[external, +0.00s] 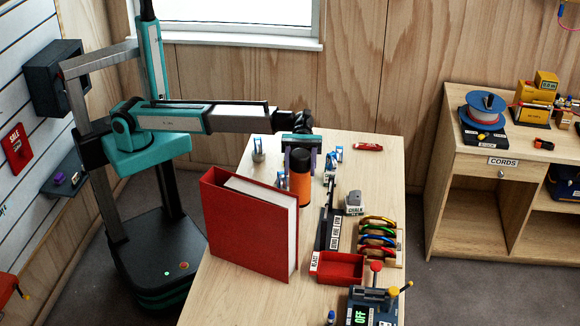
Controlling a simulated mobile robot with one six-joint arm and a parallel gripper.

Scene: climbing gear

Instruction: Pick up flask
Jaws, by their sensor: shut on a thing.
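An orange flask with a dark top (300,188) stands upright on the wooden table, behind the red book. My gripper (301,155) is around the dark upper part of the flask and shut on it, one finger showing on each side. The lower left of the flask is partly hidden by the red book. I cannot tell whether its base touches the table.
A large red book (245,232) stands upright in front of the flask. A red tray (338,267), a rack of coloured rings (378,240) and a chalk container (354,202) are to the right. A red pocketknife-like item (368,147) lies at the back. The table's back right is mostly clear.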

